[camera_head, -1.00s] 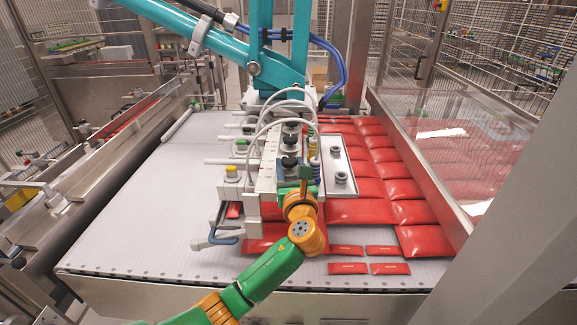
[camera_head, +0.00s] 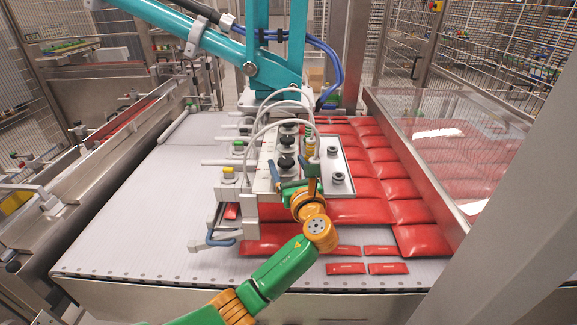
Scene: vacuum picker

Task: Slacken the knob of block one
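The vacuum picker head (camera_head: 262,178) hangs over the belt. It carries a row of black knobs on pale blocks. The nearest black knob (camera_head: 286,162) stands at the front of the row, with another black knob (camera_head: 287,141) behind it. No label shows which is block one. The wrist hides the front of the block. My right gripper is not in view.
Red packets (camera_head: 422,241) lie in rows on the right of the white belt (camera_head: 135,215). A clear guard panel (camera_head: 450,140) stands at the right. White hoses (camera_head: 262,118) loop above the head, and the teal picker arm (camera_head: 180,25) is above. The left belt is clear.

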